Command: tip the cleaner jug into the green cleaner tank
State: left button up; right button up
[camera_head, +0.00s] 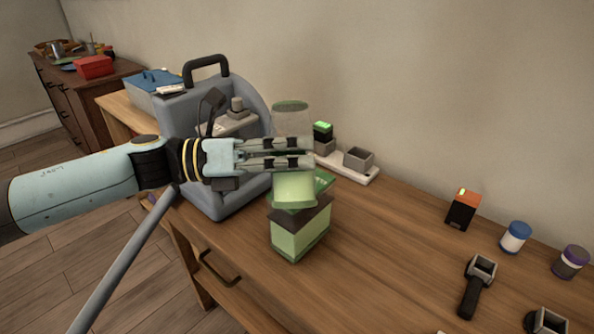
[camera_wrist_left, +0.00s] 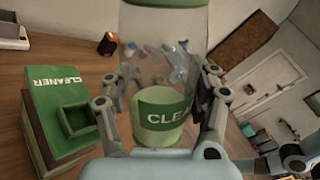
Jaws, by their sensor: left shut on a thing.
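The cleaner jug (camera_head: 296,187) is clear, with a green cap, pale green liquid at its bottom and a green label; it stands about upright. My left gripper (camera_head: 309,154) is shut on it from the left side. In the left wrist view the jug (camera_wrist_left: 163,60) sits between the fingers (camera_wrist_left: 162,95). The green cleaner tank (camera_head: 299,238) stands on the table below the jug in the head view, its top partly hidden by the jug. In the left wrist view the tank (camera_wrist_left: 58,85) is left of the jug, with a square filler opening showing. My right gripper is not in view.
A grey machine with a black handle (camera_head: 206,62) stands behind my left arm. A white charger base (camera_head: 347,171) is behind the tank. A battery (camera_head: 462,209), a blue-lidded jar (camera_head: 515,237), a purple-lidded jar (camera_head: 570,262) and a black-handled tool (camera_head: 475,288) are right. The table's front middle is clear.

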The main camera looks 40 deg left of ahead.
aim_at(293, 112)
pick_arm(q)
jog(key=w+r+m, duration=0.1)
jog(key=m, duration=0.1)
jog(key=a+r+m+b, duration=0.1)
jog(key=w+a+r+m, duration=0.1)
jog(key=m, duration=0.1)
jog(key=shift+w+a+r+m, duration=0.1)
jog(key=shift+w+r+m, duration=0.15)
jog(key=shift+w+m, duration=0.05)
jog(key=shift+w+a+r+m+b, duration=0.3)
jog(key=shift+r+m, duration=0.2)
jog(key=shift+m, duration=0.2)
jog(key=shift+w+r+m, duration=0.1)
jog(key=shift+r+m, duration=0.1)
jog(key=shift+m, duration=0.1)
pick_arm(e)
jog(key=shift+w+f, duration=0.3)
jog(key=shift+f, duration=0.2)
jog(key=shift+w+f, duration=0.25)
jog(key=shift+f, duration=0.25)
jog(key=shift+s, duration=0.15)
